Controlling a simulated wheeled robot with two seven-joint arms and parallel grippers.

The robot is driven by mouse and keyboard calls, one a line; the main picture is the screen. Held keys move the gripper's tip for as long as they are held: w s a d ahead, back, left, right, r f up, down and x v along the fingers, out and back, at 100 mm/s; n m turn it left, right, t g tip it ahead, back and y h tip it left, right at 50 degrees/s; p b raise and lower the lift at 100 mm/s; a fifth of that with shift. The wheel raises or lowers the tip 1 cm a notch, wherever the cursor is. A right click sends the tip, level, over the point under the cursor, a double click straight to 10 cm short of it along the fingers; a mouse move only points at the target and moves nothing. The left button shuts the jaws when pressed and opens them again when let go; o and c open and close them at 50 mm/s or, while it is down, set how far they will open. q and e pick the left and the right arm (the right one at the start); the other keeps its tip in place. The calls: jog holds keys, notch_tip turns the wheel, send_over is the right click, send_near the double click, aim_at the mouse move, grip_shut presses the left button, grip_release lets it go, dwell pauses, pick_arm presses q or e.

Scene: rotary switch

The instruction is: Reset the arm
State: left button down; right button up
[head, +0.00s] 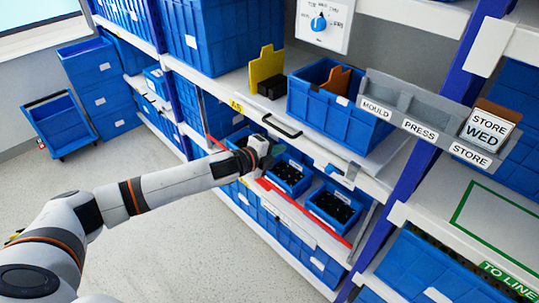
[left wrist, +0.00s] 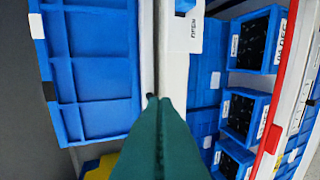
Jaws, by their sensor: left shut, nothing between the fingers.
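My left arm reaches from the lower left of the head view to the shelf rack. Its gripper (head: 276,150) is at the shelf's front, below the black handle and above the small bins. In the left wrist view its dark green fingers (left wrist: 158,100) are pressed together with nothing between them. Their tips are in front of a white shelf edge (left wrist: 173,60); I cannot tell whether they touch it. The rotary switch (head: 319,23), a blue knob on a white panel with lettering around it, is at the top of the head view, well above the gripper. My right gripper is not in view.
A black handle (head: 281,126) is on the shelf front just above the gripper. Small bins of dark parts (head: 334,206) sit below, behind a red-edged rail. A grey labelled holder (head: 416,110) stands at right. Open floor (head: 130,240) lies left of the rack.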

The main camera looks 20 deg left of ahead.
pick_arm(q)
jog(key=s+a+f+n+g+y+b, duration=0.15)
jog(key=s+f+n, duration=0.35)
jog(key=f, duration=0.7)
jog(key=s+a+f+n+g+y, duration=0.25)
jog(key=s+f, duration=0.35)
jog(key=f, duration=0.6)
jog(key=s+a+f+n+g+y+b, duration=0.1)
jog(key=s+a+f+n, duration=0.35)
jog(key=f, duration=0.75)
jog(key=s+d+f+n+g, duration=0.25)
jog(key=s+f, duration=0.45)
jog(key=s, duration=0.4)
jog(key=s+d+f+n+g, duration=0.1)
jog(key=s+f+n, duration=0.2)
jog(key=s+f, duration=0.65)
jog(key=s+d+f+n+g, duration=0.1)
jog(key=s+d+g, duration=0.1)
jog(key=s, duration=0.8)
jog(key=s+d+f+n+g, duration=0.1)
jog(key=s+d+f, duration=0.1)
jog(key=s, duration=0.8)
jog(key=shift+s+d+g+y, duration=0.2)
jog(key=shift+s+g+y, duration=0.1)
jog(key=shift+g, duration=0.05)
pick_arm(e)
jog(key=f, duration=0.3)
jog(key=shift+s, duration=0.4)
